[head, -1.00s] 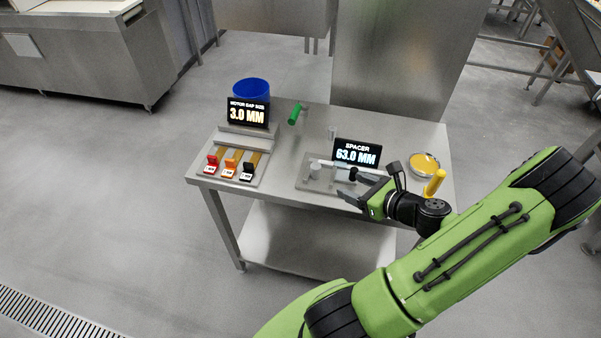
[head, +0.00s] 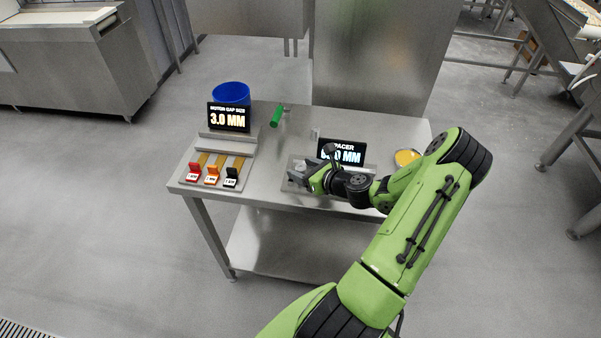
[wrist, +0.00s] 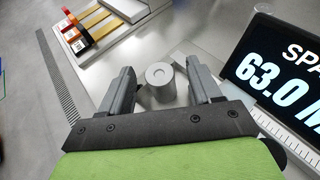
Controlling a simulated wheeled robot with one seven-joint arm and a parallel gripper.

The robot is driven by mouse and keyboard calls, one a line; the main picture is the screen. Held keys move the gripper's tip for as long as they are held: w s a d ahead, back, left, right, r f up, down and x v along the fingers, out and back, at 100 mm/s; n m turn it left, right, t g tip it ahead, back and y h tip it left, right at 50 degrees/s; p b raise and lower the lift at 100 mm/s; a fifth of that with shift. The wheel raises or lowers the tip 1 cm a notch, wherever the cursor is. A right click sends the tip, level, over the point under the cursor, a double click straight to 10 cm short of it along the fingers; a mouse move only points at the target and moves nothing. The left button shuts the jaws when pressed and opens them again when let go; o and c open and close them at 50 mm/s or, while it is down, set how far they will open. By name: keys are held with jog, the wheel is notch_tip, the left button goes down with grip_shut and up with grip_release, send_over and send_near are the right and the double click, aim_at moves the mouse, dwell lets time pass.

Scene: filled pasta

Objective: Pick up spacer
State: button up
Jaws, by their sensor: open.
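The spacer (wrist: 161,80) is a short grey metal cylinder with a small hole in its top. In the wrist view it stands upright between the two fingers of my open gripper (wrist: 163,82), with a gap to the finger on either side. In the head view my gripper (head: 302,176) is low over the plate in front of the spacer display (head: 343,151), which partly hides behind my wrist. The display also shows in the wrist view (wrist: 285,70) and reads 63.0 mm.
A rack with red (head: 193,172), orange (head: 212,174) and black (head: 232,177) tagged gauges sits at the left of the steel table (head: 275,155). Behind are a 3.0 mm display (head: 229,117), a blue bin (head: 231,93) and a green-handled tool (head: 276,117). A yellow-filled dish (head: 406,157) is at right.

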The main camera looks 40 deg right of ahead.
jog(key=shift+s, duration=0.15)
jog(key=shift+c, duration=0.5)
jog(key=c, duration=1)
jog(key=shift+r, duration=0.2)
grip_shut()
